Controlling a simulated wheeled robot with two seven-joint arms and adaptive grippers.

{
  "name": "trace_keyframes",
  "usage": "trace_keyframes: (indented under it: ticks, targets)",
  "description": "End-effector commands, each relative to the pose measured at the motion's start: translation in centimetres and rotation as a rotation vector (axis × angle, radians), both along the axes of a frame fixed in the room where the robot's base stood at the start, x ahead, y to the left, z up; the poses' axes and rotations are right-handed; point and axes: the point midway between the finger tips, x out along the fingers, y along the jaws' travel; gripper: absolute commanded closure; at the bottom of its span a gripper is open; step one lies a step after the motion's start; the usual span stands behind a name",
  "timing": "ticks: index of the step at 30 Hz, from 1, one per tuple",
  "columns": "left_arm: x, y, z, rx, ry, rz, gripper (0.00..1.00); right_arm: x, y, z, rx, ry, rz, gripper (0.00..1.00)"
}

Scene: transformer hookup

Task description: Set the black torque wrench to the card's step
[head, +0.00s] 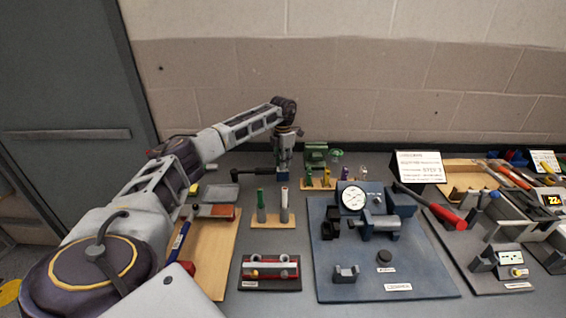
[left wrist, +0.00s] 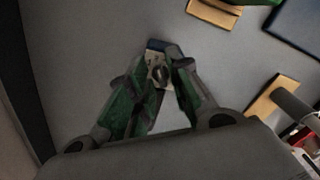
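My left gripper (head: 284,168) points down at the back of the table. A black bar with a thicker left end, which looks like the black torque wrench (head: 252,173), runs left from it. In the left wrist view the gripper (left wrist: 160,72) has its fingertips close together on both sides of a small beige piece with a dark oval and a blue end (left wrist: 157,46); it looks like part of the wrench, the rest being hidden. The white card (head: 418,167) stands tilted at the back right; its large print appears to read STEP 3. My right gripper is not in view.
A wooden rack (head: 272,221) with upright handles stands in front of the left gripper. A blue mat (head: 340,285) holds a round white gauge (head: 353,198) and fixtures. A red-handled tool (head: 440,210) lies right of it.

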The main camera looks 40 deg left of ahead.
Motion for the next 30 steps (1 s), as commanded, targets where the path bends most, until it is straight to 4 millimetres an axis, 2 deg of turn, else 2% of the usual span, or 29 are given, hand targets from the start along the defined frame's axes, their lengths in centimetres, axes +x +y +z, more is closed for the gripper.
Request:
trace_keyframes:
  ticks: [1,3,8,17,25,30]
  targets:
    - [0.0,0.0,0.0,0.0,0.0,0.0,0.91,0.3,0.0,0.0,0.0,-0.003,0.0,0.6]
    - [0.0,0.0,0.0,0.0,0.0,0.0,1.0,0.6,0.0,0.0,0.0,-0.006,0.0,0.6]
    - [0.0,0.0,0.0,0.0,0.0,0.0,1.0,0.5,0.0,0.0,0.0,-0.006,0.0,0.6]
    - [0.0,0.0,0.1,0.0,0.0,-0.029,1.0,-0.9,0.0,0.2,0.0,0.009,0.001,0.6]
    - [0.0,-0.1,0.1,0.0,0.0,-0.135,1.0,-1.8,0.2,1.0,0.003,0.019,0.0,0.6]
    - [0.0,-0.1,0.2,-0.001,0.001,-0.238,1.0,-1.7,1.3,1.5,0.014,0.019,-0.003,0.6]
